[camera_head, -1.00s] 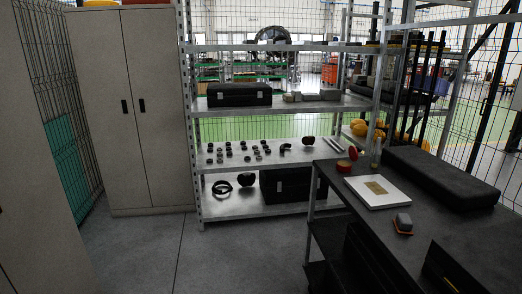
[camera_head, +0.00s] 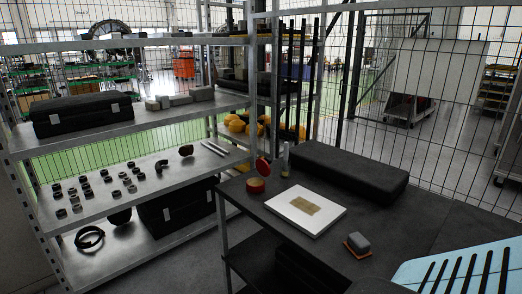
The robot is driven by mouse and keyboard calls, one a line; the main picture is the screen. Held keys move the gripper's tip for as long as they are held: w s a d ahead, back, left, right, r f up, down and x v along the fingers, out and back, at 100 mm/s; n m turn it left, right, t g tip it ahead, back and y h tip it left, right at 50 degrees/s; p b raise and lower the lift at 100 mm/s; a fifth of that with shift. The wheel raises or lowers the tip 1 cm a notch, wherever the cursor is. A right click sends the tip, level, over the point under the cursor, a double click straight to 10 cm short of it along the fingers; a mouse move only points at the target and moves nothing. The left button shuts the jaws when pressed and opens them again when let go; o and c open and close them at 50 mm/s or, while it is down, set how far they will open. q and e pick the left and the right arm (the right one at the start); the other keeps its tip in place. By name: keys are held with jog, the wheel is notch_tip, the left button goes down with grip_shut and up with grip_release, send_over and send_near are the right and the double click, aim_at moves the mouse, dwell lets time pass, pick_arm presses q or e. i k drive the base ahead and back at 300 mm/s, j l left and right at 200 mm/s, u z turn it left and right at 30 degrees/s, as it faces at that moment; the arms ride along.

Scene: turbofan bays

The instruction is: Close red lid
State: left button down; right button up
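A small round red lid (camera_head: 262,166) stands tilted up near the far left corner of the dark workbench (camera_head: 395,237). Just in front of it is a short round container (camera_head: 256,186) with a red side and a tan top. The lid looks raised at the container's back edge; I cannot tell whether they are joined. Neither of my grippers is in view.
A white board (camera_head: 305,209), a grey block on an orange base (camera_head: 357,242), a clear bottle (camera_head: 285,160) and a long black case (camera_head: 347,172) are on the bench. A light-blue slotted panel (camera_head: 460,270) fills the lower right corner. A metal shelf (camera_head: 130,205) stands left.

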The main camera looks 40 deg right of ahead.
aim_at(263, 167)
jog(key=i+z, duration=0.2)
jog(key=i, duration=0.2)
jog(key=i+j+z, duration=0.25)
jog(key=i, duration=0.15)
jog(key=i+j+z, duration=0.2)
jog(key=i, duration=0.2)
jog(key=i+j+z, duration=0.1)
jog(key=z, duration=0.25)
jog(key=i+j+z, duration=0.2)
jog(key=i+z, duration=0.15)
jog(key=i+j+z, duration=0.15)
jog(key=z, duration=0.15)
jog(key=i+j+z, duration=0.2)
jog(key=z, duration=0.25)
jog(key=i+j+z, duration=0.2)
jog(key=j+z, duration=0.25)
jog(key=i+j+z, duration=0.1)
jog(key=j+z, duration=0.2)
jog(key=z, duration=0.2)
jog(key=j+z, duration=0.45)
